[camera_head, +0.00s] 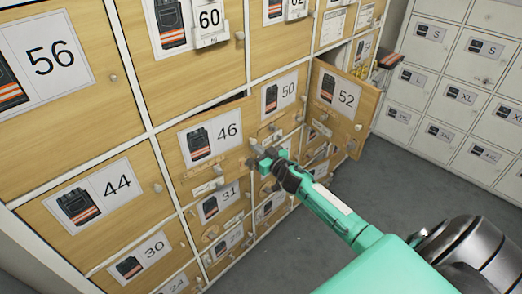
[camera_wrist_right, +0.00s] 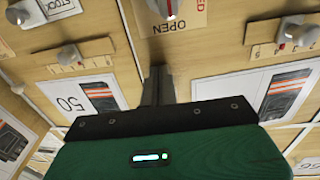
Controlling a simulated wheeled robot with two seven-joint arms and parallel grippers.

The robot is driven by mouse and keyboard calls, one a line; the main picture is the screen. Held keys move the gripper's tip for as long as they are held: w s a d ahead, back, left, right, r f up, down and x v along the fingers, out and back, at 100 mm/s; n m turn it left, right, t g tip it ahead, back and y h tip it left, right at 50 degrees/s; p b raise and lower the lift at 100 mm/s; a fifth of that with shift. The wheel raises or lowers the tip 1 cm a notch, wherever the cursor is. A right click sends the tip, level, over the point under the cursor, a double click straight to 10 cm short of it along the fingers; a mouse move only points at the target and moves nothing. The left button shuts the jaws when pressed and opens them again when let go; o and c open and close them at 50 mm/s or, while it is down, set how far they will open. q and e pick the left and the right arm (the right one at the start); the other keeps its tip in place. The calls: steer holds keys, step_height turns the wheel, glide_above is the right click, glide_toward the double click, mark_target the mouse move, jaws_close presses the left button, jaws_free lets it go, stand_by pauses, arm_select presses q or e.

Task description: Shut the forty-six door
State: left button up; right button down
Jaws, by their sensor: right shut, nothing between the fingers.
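The forty-six door (camera_head: 185,163) is a light wood locker door with a workwear picture and the number 46. It stands slightly ajar, with a dark gap along its top edge. My right gripper (camera_head: 262,160) is shut and empty at the right edge of this door, close to its knob side; I cannot tell whether it touches. In the right wrist view, the shut fingers (camera_wrist_right: 157,85) point at the locker fronts, with the 50 label (camera_wrist_right: 88,97) upside down beside them. My left gripper is not in view.
The fifty-two door (camera_head: 342,112) stands wide open to the right of my gripper. Doors 44 (camera_head: 130,205), 56 (camera_head: 100,45) and 50 (camera_head: 297,82) surround the forty-six door. White lockers (camera_head: 425,105) stand at the right. Grey floor (camera_head: 385,180) is clear between.

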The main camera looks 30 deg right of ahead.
steer(key=w+y, duration=0.1)
steer(key=w, duration=0.1)
steer(key=w+n+y, duration=0.1)
steer(key=w, duration=0.2)
steer(key=shift+w+d+n+g+y, duration=0.2)
steer(key=shift+n+g+y, duration=0.1)
steer(key=shift+w+d+r+b, duration=0.1)
steer(key=shift+w+r+b, duration=0.05)
steer(key=shift+r+b, duration=0.2)
